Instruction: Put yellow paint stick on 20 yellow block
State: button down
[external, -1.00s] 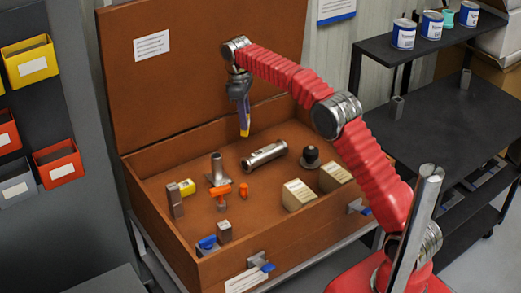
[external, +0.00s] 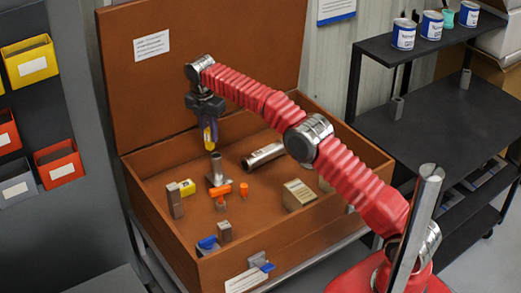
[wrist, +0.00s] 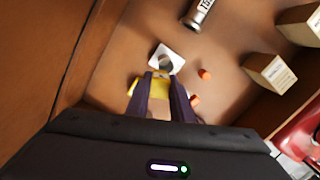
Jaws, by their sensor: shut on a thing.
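My gripper (external: 210,130) is shut on the yellow paint stick (external: 207,139) and holds it tip down, in the air above the brown case. The stick hangs above the grey flanged post, behind and to the right of the yellow block. In the wrist view my gripper (wrist: 163,88) has the stick's yellow end (wrist: 161,84) between its dark purple fingers. The yellow block (external: 187,187) with a dark marking lies on the case floor, beside a grey upright block. It also shows in the wrist view (wrist: 133,85), partly hidden behind the left finger.
The flanged post (external: 217,172) stands close to the yellow block. Orange pieces (external: 221,190), a metal cylinder (external: 263,157) and a beige block (external: 299,194) lie to the right. A grey block (external: 176,201) stands at the left. The case walls (external: 137,222) surround them.

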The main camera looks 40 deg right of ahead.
jog(key=w+a+f+n+y, duration=0.1)
jog(key=a+f+n, duration=0.3)
jog(key=a+n, duration=0.6)
jog(key=n, duration=0.2)
jog(key=shift+a+n+t, duration=0.2)
jog(key=shift+n+t, duration=0.2)
jog(key=shift+w, duration=0.1)
send_over(185, 184)
jog(key=shift+f, duration=2.2)
jog(key=shift+f, duration=1.75)
